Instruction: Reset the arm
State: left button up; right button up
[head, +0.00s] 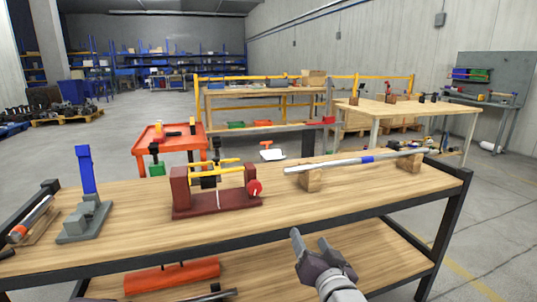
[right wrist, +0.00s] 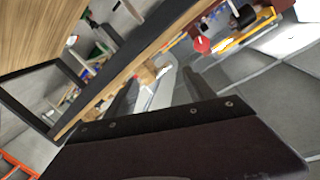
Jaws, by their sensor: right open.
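My right gripper (head: 309,237) is in front of the workbench's front edge in the head view. Its two fingers are apart and nothing is between them. In the right wrist view its fingers (right wrist: 162,80) also show apart, with only background between them. My left gripper is not in view. The wooden workbench (head: 330,205) has a dark frame. On it stands a dark red jack fixture (head: 215,202) with yellow bars and a red knob.
A long metal rod (head: 340,161) with a blue band rests on wooden blocks at the bench's right. A grey stand with a blue upright (head: 86,170) is at the left. A red part (head: 170,277) lies on the lower shelf. An orange cart (head: 172,139) stands behind.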

jog(key=s+d+f+g+h, duration=0.15)
jog(key=d+f+g, duration=0.25)
jog(key=f, duration=0.4)
jog(key=s+d+f+g+h, duration=0.1)
jog(key=s+d+f+g, duration=0.2)
jog(key=f, duration=0.5)
jog(key=s+d+f+n+g, duration=0.15)
jog(key=s+f+g, duration=0.25)
jog(key=s, duration=0.4)
jog(key=s+a+f+n+g, duration=0.1)
jog(key=s+f+n+g, duration=0.1)
jog(key=s+f+g, duration=0.4)
notch_tip(320, 180, up, 40)
jog(key=t+p, duration=0.1)
jog(key=p, duration=3.7)
jog(key=shift+s+d+t+p, duration=0.25)
jog(key=shift+s+t+p, duration=0.05)
jog(key=shift+s, duration=0.1)
jog(key=shift+r, duration=0.1)
